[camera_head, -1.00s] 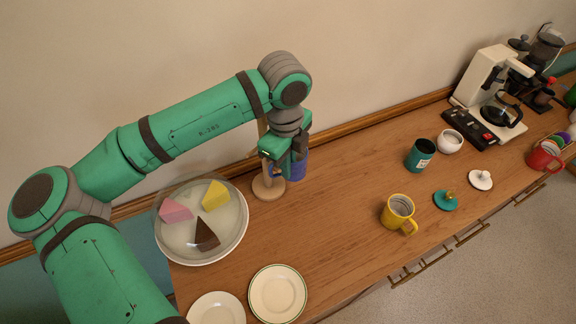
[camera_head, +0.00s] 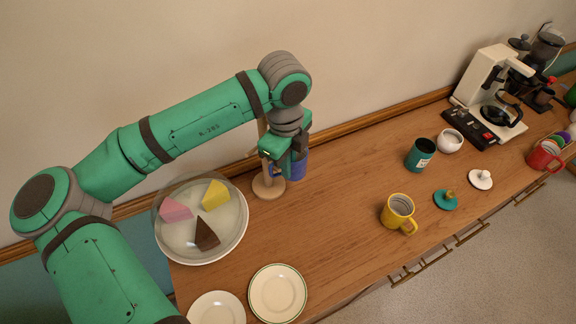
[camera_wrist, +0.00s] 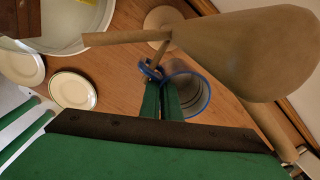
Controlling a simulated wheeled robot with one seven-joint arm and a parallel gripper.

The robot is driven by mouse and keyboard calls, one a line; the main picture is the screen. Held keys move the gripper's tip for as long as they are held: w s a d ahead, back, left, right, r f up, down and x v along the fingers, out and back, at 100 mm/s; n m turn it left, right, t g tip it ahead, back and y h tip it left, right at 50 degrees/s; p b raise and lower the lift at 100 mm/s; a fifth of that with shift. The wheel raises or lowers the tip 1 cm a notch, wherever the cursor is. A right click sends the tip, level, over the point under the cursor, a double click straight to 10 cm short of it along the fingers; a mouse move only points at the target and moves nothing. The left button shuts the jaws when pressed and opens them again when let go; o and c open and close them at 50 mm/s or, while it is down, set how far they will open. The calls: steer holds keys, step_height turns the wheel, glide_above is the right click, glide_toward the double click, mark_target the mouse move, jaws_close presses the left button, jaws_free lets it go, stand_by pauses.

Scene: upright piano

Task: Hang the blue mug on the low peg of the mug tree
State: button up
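The blue mug (camera_head: 297,168) is beside the wooden mug tree (camera_head: 267,186), partly covered by my gripper (camera_head: 286,160). In the wrist view, its blue rim (camera_wrist: 208,98) shows, with its opening toward the camera. The blue handle (camera_wrist: 149,69) lies just beyond the fingertips of my gripper (camera_wrist: 161,86). The fingers are close together at the handle side and look shut on the mug. The tree's top (camera_wrist: 245,50) is large and near the camera.
A glass-covered plate of cake slices (camera_head: 240,238) stands left of the tree. Two small plates (camera_head: 277,293) lie in front. A yellow mug (camera_head: 397,212), teal canister (camera_head: 420,155) and coffee machine (camera_head: 485,90) stand to the right. The wall is close behind the tree.

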steer(key=shift+o, duration=0.4)
steer(key=r, duration=1)
steer(key=shift+a, duration=0.2)
steer(key=shift+s+r, duration=0.2)
steer(key=shift+r, duration=0.2)
